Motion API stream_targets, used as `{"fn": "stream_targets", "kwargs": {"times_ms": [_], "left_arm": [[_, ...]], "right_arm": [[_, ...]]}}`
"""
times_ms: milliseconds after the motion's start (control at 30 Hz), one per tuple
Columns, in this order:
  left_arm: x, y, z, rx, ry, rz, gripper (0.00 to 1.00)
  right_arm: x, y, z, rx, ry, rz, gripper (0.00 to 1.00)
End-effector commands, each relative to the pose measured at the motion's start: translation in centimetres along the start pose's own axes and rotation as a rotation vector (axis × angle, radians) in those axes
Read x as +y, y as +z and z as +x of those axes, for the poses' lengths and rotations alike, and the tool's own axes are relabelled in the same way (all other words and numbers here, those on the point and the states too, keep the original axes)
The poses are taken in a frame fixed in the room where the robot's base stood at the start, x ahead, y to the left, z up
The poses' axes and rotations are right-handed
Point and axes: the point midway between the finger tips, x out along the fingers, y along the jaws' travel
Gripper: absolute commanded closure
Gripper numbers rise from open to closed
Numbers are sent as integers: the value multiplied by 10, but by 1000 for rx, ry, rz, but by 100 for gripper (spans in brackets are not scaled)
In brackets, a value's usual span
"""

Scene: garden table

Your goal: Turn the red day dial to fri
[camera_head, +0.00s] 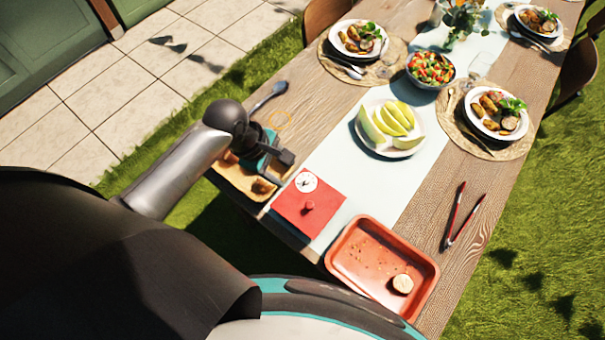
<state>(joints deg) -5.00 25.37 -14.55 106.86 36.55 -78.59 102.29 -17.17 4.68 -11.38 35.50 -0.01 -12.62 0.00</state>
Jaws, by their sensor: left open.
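The red day dial (322,213) is a flat red square block near the table's left front edge. It has a white round face (306,182) with dark marks on its upper part and a small red knob (309,206) lower down. The lettering is too small to read. My left gripper (277,172) is open and empty, up and to the left of the red block, above a wooden board. It appears apart from the knob. My right gripper is not in view.
A red tray (345,262) with a round piece sits close by. Red-handled tongs (464,216) lie right. A melon plate (405,152), salad bowl (431,68) and several meals stand behind. The pale runner is partly bare.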

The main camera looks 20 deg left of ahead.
Motion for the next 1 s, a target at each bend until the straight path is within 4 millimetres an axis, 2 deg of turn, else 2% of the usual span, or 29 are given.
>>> {"fn": "stream_targets", "kwargs": {"times_ms": [100,233,400,533,667,1000], "left_arm": [[15,-13,-1,-15,-9,-235,44],[26,-23,-3,-30,-15,-432,44],[32,-28,-3,-38,-21,-554,44],[32,-28,6,-41,-22,-569,44],[31,-27,25,-40,-23,-567,44],[31,-24,90,-40,-22,-565,44]], "right_arm": [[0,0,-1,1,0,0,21],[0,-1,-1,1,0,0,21],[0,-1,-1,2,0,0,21],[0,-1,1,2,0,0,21],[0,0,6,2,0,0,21],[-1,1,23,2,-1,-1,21]]}}
